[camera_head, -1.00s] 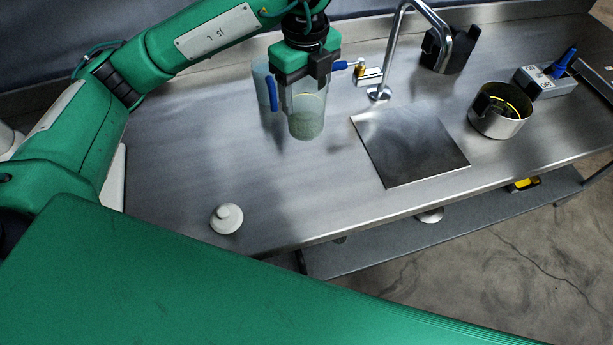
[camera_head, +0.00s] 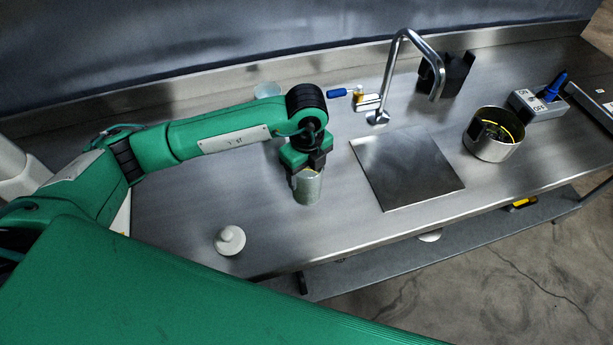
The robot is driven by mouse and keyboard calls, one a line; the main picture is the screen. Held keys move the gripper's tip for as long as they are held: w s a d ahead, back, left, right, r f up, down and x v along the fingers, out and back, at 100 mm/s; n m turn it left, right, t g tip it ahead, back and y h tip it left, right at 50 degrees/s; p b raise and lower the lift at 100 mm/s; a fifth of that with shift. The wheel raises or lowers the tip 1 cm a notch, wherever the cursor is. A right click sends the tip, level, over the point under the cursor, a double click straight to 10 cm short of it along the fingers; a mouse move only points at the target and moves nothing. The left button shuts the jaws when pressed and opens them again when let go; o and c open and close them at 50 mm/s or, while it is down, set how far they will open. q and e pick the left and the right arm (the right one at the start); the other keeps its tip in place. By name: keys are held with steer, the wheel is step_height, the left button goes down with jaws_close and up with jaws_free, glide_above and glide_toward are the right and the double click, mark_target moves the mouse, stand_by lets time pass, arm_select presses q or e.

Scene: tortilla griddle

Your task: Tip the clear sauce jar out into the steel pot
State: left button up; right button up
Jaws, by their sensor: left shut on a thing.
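My left gripper (camera_head: 307,166) is shut on the clear sauce jar (camera_head: 308,189), which has pale greenish contents. The jar looks about upright, left of the flat steel plate. Its upper part is hidden by the gripper, and I cannot tell whether its base touches the counter. The steel pot (camera_head: 483,149) stands apart at the right of the counter, with something dark and a yellow ring showing inside. My right gripper is not in view.
A tall tap (camera_head: 391,72) with a blue lever rises behind the steel plate (camera_head: 408,168). A black holder (camera_head: 455,75) and a grey switch box (camera_head: 540,104) stand further right. A white knobbed lid (camera_head: 229,240) lies near the front. A pale bluish vessel (camera_head: 267,90) is partly hidden behind my arm.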

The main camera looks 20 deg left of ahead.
arm_select(q)
step_height(320, 180, down, 3)
steer(key=shift+f+p, duration=0.1)
steer(key=shift+p, duration=0.5)
steer(key=shift+f, duration=0.3)
steer(key=shift+f, duration=0.1)
steer(key=shift+f, duration=0.2)
steer(key=o, duration=1.1)
steer(key=shift+r, duration=0.1)
